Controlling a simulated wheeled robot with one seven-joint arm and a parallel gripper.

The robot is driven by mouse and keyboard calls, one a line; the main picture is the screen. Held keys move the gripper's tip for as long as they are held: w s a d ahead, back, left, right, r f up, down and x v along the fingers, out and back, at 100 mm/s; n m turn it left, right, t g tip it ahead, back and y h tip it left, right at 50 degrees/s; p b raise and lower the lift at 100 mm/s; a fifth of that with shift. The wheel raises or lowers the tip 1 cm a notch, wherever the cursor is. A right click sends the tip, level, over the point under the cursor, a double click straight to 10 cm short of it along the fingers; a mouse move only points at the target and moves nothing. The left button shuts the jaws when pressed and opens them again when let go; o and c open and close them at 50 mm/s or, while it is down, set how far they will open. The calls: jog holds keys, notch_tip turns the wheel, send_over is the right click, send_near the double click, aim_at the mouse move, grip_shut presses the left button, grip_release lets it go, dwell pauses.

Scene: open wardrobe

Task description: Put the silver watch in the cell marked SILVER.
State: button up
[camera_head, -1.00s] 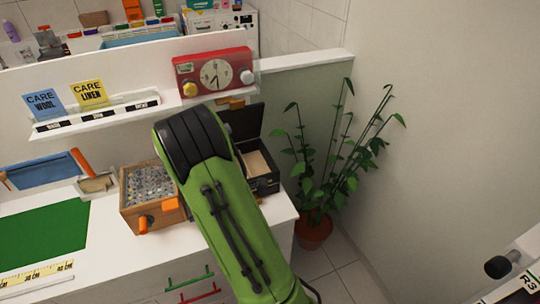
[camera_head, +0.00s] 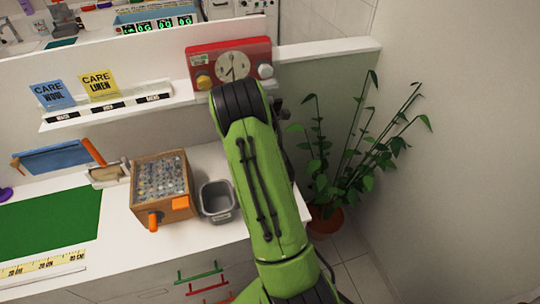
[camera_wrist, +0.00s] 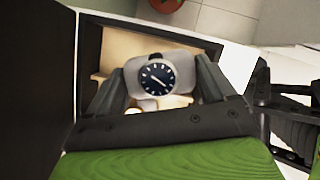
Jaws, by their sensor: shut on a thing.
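A watch (camera_wrist: 156,77) with a dark blue dial and pale markers sits on a grey cushion (camera_wrist: 186,64) in the wrist view. My gripper (camera_wrist: 160,74) is shut on the cushioned watch, a finger on each side. They are over or inside an open dark box with a cream interior (camera_wrist: 120,45); I cannot tell how deep. The box's dark lid (camera_wrist: 35,75) stands at the left. In the head view my arm hides the gripper, watch and box. I cannot read any SILVER marking.
A grey bin (camera_head: 217,203) and a wooden box of small items (camera_head: 160,178) stand on the white counter (camera_head: 190,238), left of my arm. A red clock unit (camera_head: 231,62) is on the ledge behind. A potted plant (camera_head: 325,222) stands right.

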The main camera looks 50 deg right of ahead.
jog(key=shift+w+d, duration=0.5)
jog(key=shift+w, duration=0.3)
jog(key=shift+w+d+f, duration=0.1)
jog(key=shift+w+f, duration=0.1)
jog(key=shift+f, duration=0.95)
notch_tip(320, 180, down, 4)
jog(key=shift+f+p, duration=0.25)
jog(key=shift+p, duration=0.15)
jog(key=shift+w+d+f, duration=0.1)
jog(key=shift+w+f, duration=0.05)
jog(key=shift+w, duration=0.1)
jog(key=shift+s+f, duration=0.1)
jog(key=o, duration=1)
jog(key=shift+f, duration=0.1)
